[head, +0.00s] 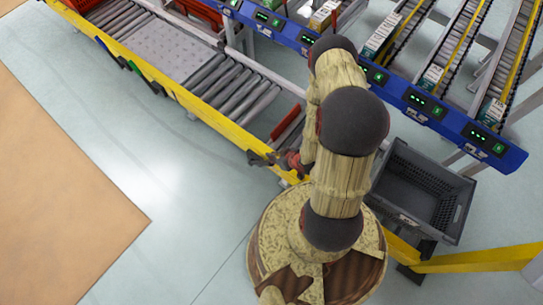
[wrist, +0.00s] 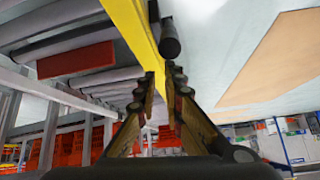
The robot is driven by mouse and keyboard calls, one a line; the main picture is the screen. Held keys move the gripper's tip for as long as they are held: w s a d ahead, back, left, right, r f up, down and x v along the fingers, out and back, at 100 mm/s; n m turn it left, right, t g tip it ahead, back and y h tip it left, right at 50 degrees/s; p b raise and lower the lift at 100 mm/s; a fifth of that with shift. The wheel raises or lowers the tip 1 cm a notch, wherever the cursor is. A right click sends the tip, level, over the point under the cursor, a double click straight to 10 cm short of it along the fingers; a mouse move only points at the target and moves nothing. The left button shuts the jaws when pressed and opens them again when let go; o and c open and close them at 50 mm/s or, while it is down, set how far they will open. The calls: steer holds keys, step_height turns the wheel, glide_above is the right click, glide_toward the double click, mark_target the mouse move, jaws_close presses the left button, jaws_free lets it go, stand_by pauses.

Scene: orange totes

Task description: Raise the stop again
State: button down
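The red stop bar (head: 287,123) lies across the roller conveyor near its right end. In the wrist view the red bar (wrist: 76,60) shows at upper left beside grey rollers; I cannot tell its exact height against them. A dark round-ended handle (wrist: 170,42) stands at the yellow rail (wrist: 138,30), just beyond my fingertips. My gripper (wrist: 166,82) points along the rail with its fingers parted by a narrow gap. Nothing is clearly held between them.
Black, green and blue handles (head: 140,75) sit farther left along the rail. A grey crate (head: 422,190) stands right of my arm. Blue-fronted flow racks (head: 440,115) with small boxes are behind. A tan area (head: 50,200) covers the left floor; pale floor between is clear.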

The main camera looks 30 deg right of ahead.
steer(key=shift+s+a+f+g, duration=0.2)
steer(key=shift+s+f, duration=0.2)
steer(key=shift+s, duration=0.2)
steer(key=shift+s+a+f+g, duration=0.15)
steer(key=shift+s+f, duration=0.2)
steer(key=shift+s, duration=0.2)
steer(key=w+r+p, duration=0.2)
steer(key=w+r, duration=0.2)
steer(key=w, duration=0.1)
steer(key=s+d+r+p, duration=0.3)
steer(key=s+r, duration=0.1)
steer(key=s, duration=0.4)
steer(key=shift+s+r, duration=0.2)
steer(key=shift+s, duration=0.2)
